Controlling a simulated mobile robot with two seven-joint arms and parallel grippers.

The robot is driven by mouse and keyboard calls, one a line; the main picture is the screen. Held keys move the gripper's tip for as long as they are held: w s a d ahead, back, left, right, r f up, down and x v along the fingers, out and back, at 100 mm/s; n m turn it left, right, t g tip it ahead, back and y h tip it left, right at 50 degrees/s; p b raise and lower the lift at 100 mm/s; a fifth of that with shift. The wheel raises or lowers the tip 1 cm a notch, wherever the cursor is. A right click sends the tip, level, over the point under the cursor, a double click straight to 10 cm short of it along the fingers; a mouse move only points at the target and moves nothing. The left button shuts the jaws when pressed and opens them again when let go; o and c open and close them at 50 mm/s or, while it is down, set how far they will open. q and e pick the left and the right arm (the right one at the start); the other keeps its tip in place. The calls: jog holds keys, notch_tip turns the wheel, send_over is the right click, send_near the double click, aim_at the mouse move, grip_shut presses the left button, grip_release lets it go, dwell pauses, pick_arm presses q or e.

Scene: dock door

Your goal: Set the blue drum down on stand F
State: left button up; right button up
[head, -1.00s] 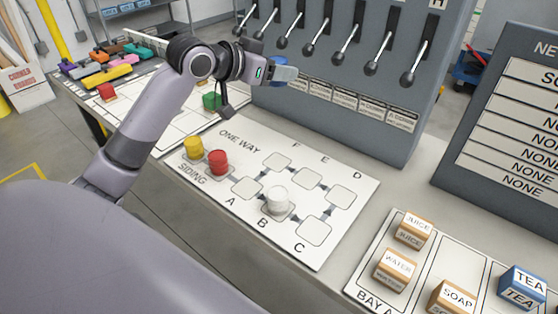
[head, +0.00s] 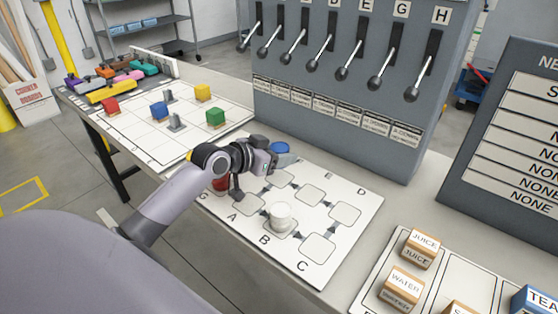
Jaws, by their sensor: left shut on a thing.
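My left gripper (head: 273,156) is shut on the blue drum (head: 280,148), over the far edge of the white ONE WAY board (head: 345,236). In the picture the drum shows just beyond the pad of stand F (head: 281,179); its exact height is hard to tell, and the letter F is hidden. A white drum (head: 281,216) stands on stand B. A red drum (head: 221,185) is partly hidden behind my left arm at the siding, and the yellow one is mostly hidden there. My right gripper is not in view.
A grey lever panel (head: 345,85) rises behind the board. At the right are labelled boxes such as JUICE (head: 421,248) and WATER (head: 402,288). Another board with coloured cubes, including a green one (head: 215,118), lies at the left. Pads A, C, D and E are empty.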

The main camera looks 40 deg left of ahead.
pick_arm(q)
notch_tip(320, 180, down, 2)
jog(key=shift+f+b, duration=0.35)
jog(key=shift+f, duration=0.2)
jog(key=o, duration=1.1)
jog(key=shift+s+f, duration=0.1)
jog(key=shift+f, duration=0.1)
jog(key=shift+c, duration=0.2)
jog(key=shift+d+r, duration=0.1)
jog(key=shift+r, duration=0.05)
jog(key=r+p+v, duration=0.1)
jog(key=v, duration=1.1)
